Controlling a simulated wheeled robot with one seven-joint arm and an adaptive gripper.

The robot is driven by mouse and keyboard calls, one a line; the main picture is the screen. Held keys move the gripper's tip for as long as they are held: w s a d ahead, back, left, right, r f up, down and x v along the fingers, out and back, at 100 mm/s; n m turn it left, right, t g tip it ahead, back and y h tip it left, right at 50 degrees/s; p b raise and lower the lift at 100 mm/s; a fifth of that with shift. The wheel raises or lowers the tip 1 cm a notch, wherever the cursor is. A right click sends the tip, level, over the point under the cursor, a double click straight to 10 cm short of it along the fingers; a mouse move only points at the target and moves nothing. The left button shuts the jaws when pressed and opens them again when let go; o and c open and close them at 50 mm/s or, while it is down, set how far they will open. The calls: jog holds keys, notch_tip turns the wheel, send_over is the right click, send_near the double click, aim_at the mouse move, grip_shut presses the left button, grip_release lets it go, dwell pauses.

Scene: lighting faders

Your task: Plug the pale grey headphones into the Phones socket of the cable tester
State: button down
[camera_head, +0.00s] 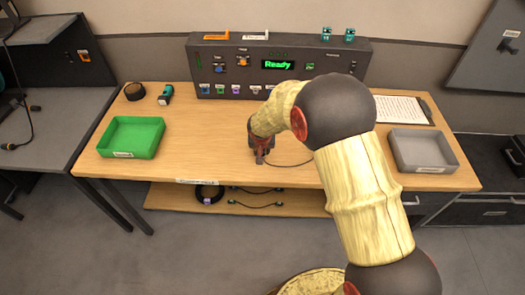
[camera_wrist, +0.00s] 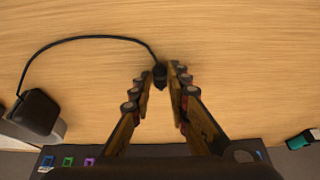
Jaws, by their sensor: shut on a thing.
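The cable tester (camera_head: 225,62) is a dark box at the back of the bench, its green display reading "Ready". A row of coloured sockets (camera_head: 220,90) runs along its lower front; I cannot read which is Phones, and my arm hides some of the front. My gripper (camera_head: 260,158) is low over the bench in front of it. In the wrist view my gripper (camera_wrist: 161,72) is shut on a small black plug (camera_wrist: 160,79). A black cable (camera_wrist: 90,38) curves from it to a dark padded earcup (camera_wrist: 34,113) with a pale grey part, likely the headphones, cut by the frame edge.
A green tray (camera_head: 131,137) stands at the left and a grey tray (camera_head: 423,152) at the right. A clipboard (camera_head: 398,109) lies behind the grey tray. A tape roll (camera_head: 134,91) and a teal item (camera_head: 165,95) sit at the back left. The bench middle left is clear.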

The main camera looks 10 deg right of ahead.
aim_at(263, 154)
jog(key=shift+r+p, duration=1.45)
jog(key=shift+r, duration=1.1)
jog(key=shift+f, duration=0.15)
